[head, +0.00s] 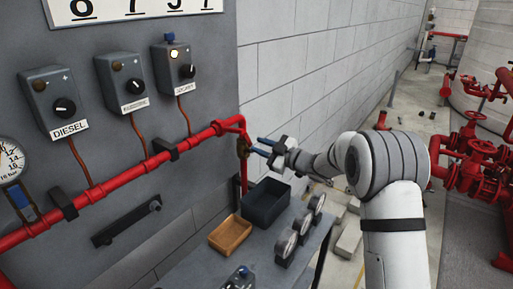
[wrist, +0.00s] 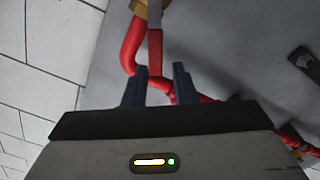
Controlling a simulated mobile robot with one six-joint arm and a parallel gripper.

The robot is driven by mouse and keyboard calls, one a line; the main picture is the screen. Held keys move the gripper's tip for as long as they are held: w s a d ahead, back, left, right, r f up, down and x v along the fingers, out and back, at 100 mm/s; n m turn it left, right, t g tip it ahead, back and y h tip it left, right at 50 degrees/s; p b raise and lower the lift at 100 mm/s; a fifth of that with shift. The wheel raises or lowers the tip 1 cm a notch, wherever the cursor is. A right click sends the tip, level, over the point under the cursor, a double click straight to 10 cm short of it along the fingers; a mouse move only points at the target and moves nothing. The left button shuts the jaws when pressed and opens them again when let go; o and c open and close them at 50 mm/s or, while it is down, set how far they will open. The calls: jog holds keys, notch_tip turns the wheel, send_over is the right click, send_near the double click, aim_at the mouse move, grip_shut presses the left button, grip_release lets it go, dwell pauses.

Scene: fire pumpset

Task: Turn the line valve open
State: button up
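The line valve shows as a small brass body (head: 243,147) on the red pipe, at the right end of the wall panel. In the wrist view its brass part (wrist: 148,6) is at the top edge, with a flat red lever (wrist: 155,50) reaching down from it. My gripper (head: 260,146) is at the valve, with its blue fingers pointing towards it. In the wrist view the fingers (wrist: 160,72) are apart, and the lever's lower end lies in line with the gap between their tips. I cannot tell whether either finger touches the lever.
The red pipe (head: 120,171) runs along the panel below boxes labelled DIESEL (head: 53,102) and ELECTRIC (head: 124,81) and a third box (head: 173,66). A bench below bears a dark bin (head: 266,202), an orange tray (head: 230,235) and several gauges (head: 286,244). Red pipework (head: 480,170) stands right.

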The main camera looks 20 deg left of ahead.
aim_at(249, 143)
jog(key=shift+s+f+n, duration=0.2)
jog(key=shift+s+n, duration=0.2)
jog(key=shift+n, duration=0.2)
jog(key=shift+c, duration=0.7)
jog(key=s+f+n+t, duration=0.1)
jog(key=s+n, duration=0.1)
jog(key=n, duration=0.2)
jog(key=s+d+f+n+t, duration=0.1)
jog(key=s+n, duration=0.2)
jog(key=s+d+f+n+t+b, duration=0.1)
jog(key=s+n, duration=0.1)
jog(key=n, duration=0.2)
jog(key=shift+s+d+f+n+t+h, duration=0.2)
jog(key=shift+s+n+t+h, duration=0.1)
jog(key=shift+s+t, duration=0.1)
grip_shut()
jog(key=w+a+r+n+p, duration=0.1)
jog(key=w+a+r+p, duration=0.1)
jog(key=w+a, duration=0.4)
jog(key=shift+w+a+r+n+t+p, duration=0.15)
jog(key=shift+w+r+n+t+p, duration=0.2)
jog(key=shift+w+p, duration=0.6)
jog(key=shift+a, duration=0.1)
